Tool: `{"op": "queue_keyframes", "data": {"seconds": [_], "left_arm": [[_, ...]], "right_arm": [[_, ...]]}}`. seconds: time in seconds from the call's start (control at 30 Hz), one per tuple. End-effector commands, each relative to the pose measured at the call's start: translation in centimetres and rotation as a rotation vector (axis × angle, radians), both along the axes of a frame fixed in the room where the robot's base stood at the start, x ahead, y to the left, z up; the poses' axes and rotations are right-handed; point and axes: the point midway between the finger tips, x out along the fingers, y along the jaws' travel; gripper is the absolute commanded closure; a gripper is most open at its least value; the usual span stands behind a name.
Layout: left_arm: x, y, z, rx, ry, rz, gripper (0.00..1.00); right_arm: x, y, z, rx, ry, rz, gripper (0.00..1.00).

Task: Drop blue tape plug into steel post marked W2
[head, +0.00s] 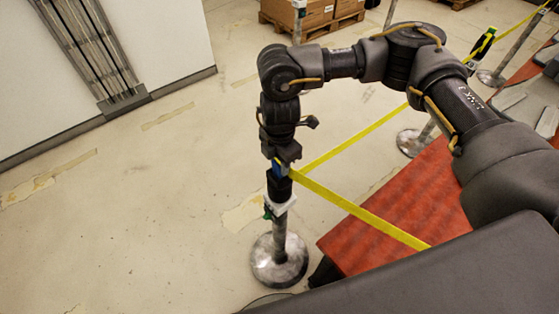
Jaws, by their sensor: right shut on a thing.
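My right gripper (281,160) points down right above a steel post (279,240) with a round base. It is shut on the blue tape plug (277,169), of which only a small blue part shows between the fingers. Yellow tape (350,207) runs from the plug to the lower right, and another yellow stretch runs up to the right. The post has a black top and a white tag (281,204); I cannot read a mark on it. Whether the plug touches the post top or sits inside it is hidden. My left gripper is out of view.
A red-topped table (400,205) stands right of the post. Another steel post (413,143) stands behind it, and one more (493,77) is at the upper right. Boxes on a pallet (315,18) are at the back. Open floor (130,220) lies to the left.

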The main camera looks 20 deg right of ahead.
Motion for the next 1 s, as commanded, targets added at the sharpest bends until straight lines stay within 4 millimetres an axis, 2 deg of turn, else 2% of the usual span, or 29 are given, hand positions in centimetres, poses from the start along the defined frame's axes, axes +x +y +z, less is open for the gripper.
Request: {"op": "queue_keyframes", "data": {"seconds": [0.43, 1.0], "left_arm": [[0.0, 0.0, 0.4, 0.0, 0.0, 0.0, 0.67], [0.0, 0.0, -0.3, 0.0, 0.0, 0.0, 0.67]], "right_arm": [[0.0, 0.0, 0.0, 0.001, -0.001, 0.0, 0.92], [0.0, 0.0, -0.9, 0.001, 0.0, 0.0, 0.92]]}}
